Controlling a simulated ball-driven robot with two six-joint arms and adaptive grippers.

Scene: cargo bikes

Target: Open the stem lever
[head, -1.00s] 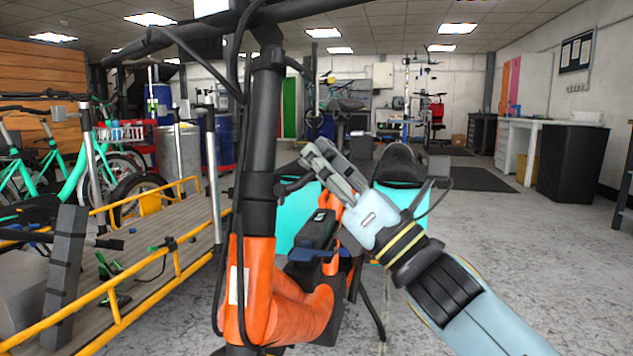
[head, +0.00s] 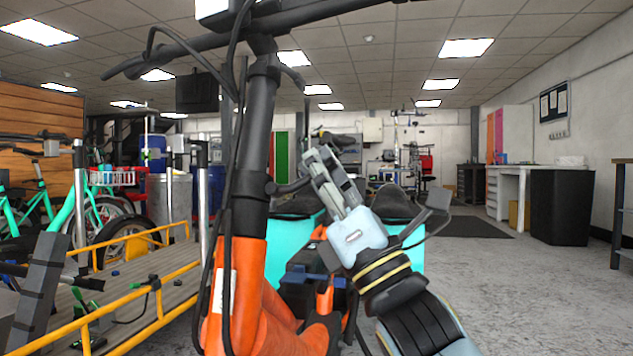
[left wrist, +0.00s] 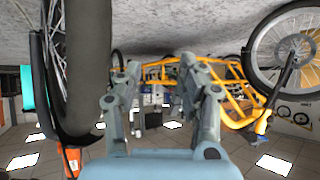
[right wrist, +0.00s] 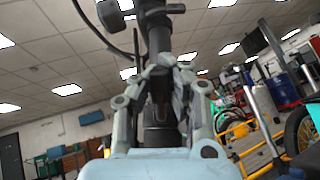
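The orange cargo bike's upright black stem (head: 256,140) stands in the middle of the head view. The dark stem lever (head: 290,187) juts right from a clamp on it.
Handlebars (head: 300,17) cross above the stem, and black cables hang beside it. A yellow-railed cargo bike (head: 150,285) stands close on the left. The bike's turquoise part (head: 290,235) and black saddle (head: 395,203) lie beyond my right gripper. Open floor (head: 530,290) is at the right.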

